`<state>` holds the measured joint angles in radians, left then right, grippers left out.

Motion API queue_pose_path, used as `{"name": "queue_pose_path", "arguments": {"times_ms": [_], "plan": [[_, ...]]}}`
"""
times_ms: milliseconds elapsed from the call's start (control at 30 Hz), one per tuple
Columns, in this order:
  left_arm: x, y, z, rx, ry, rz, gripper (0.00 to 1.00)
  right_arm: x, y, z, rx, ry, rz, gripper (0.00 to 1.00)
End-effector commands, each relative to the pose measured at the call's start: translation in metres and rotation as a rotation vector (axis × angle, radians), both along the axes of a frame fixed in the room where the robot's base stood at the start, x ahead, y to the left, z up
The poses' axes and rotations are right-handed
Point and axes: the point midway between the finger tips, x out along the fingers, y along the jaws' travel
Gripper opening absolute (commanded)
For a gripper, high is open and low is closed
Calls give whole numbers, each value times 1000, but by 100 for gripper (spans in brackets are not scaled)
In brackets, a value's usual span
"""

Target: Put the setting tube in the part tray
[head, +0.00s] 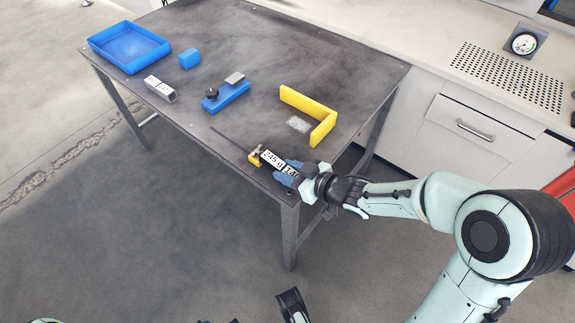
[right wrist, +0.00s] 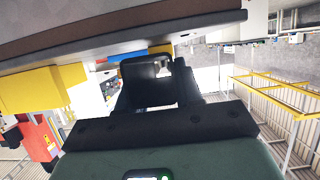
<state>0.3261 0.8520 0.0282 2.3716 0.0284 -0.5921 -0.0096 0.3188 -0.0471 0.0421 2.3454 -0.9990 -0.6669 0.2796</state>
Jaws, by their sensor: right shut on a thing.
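The blue part tray (head: 102,40) is at the back left of the table in the head view. My right gripper (head: 287,172) is shut on a long block with a white number label (head: 273,160), at the table's front right corner. A silver square tube with a white label (head: 160,89) lies near the left edge, apart from the gripper. The frames do not show for certain which labelled piece is the setting tube. The right gripper's dark fingers show in the right wrist view (right wrist: 160,80), and what they hold is hard to make out.
A blue block (head: 189,58) is beside the tray. A blue fixture with a black knob (head: 225,97) stands mid-table. A yellow L-shaped guide (head: 318,118) has a pale clear patch beside it. A thin dark strip (head: 230,139) lies near the front edge. The table's back middle is clear.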

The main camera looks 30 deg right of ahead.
Motion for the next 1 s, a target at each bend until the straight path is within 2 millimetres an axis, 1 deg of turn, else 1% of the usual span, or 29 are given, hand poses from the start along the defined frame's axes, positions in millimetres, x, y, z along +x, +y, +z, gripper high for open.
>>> {"name": "queue_pose_path", "arguments": {"times_ms": [33,267,300,367,667,767,867,933,1000], "plan": [[1,1,-1,1,-1,2,43,-2,-1,-8,-2,16,-3,0],[1,1,-1,2,-1,2,43,-3,-1,-10,-3,23,-4,0],[1,1,-1,2,-1,2,43,-3,-1,-11,-3,26,-4,42],[1,1,-1,2,-1,2,43,-3,-1,-11,-4,24,-4,62],[0,1,-2,2,1,1,43,-2,-1,-7,-2,15,-3,62],[-4,1,-6,0,14,2,43,-2,-1,-9,-2,14,-2,62],[-13,3,-17,0,47,3,43,-1,-1,-13,-2,13,-2,62],[-4,2,-1,1,13,2,43,-13,-6,-3,-2,14,-6,62],[10,-1,14,3,-35,0,43,-25,-12,5,-2,12,-7,62]]}}
